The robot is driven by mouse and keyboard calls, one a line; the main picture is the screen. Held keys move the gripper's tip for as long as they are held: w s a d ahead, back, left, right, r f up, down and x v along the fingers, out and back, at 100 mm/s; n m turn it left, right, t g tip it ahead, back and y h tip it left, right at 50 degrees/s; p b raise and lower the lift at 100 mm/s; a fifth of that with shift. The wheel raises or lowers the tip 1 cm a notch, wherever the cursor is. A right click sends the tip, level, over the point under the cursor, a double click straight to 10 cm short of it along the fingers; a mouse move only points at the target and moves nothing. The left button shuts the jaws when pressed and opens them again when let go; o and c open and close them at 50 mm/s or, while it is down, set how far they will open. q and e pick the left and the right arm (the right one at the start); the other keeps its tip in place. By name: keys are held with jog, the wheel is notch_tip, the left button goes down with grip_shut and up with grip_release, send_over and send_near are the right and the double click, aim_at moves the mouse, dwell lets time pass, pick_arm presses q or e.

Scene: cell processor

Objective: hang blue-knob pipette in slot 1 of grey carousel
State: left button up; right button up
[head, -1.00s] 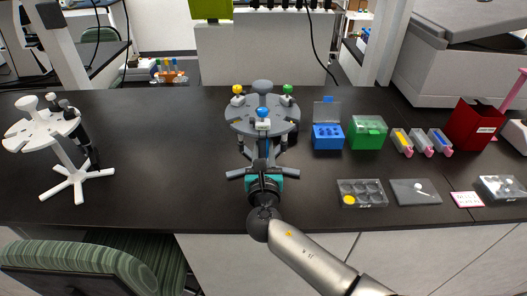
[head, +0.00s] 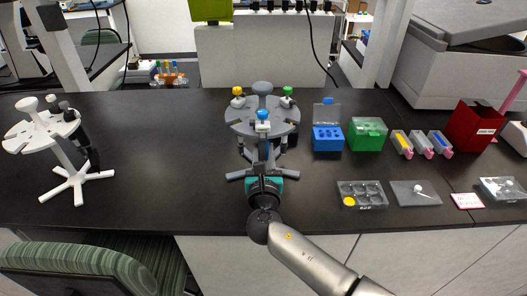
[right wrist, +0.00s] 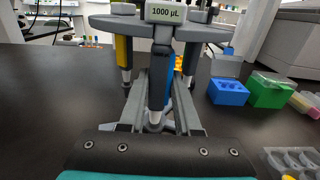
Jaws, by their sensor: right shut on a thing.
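The blue-knob pipette (head: 263,126) stands upright at the front rim of the grey carousel (head: 240,115). In the right wrist view its 1000 µL label (right wrist: 165,13) is at the top and its grey body (right wrist: 161,75) runs down between my fingers. My right gripper (head: 263,162) is shut on the pipette body below the disc; its two long fingers also show in the right wrist view (right wrist: 157,105). Whether the pipette rests in the slot or is only held there I cannot tell. My left gripper is out of view.
Yellow-knob (head: 238,97) and green-knob (head: 287,95) pipettes hang on the carousel's back left and right. A white carousel (head: 40,135) stands far left. Blue (head: 328,138) and green (head: 367,134) boxes are to the right. Black table is free between the carousels.

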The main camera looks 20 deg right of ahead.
jog(key=shift+f, duration=0.2)
jog(key=o, duration=0.9)
jog(key=shift+r, duration=0.1)
jog(key=shift+c, duration=0.2)
jog(key=shift+s, duration=0.1)
jog(key=v, duration=1.5)
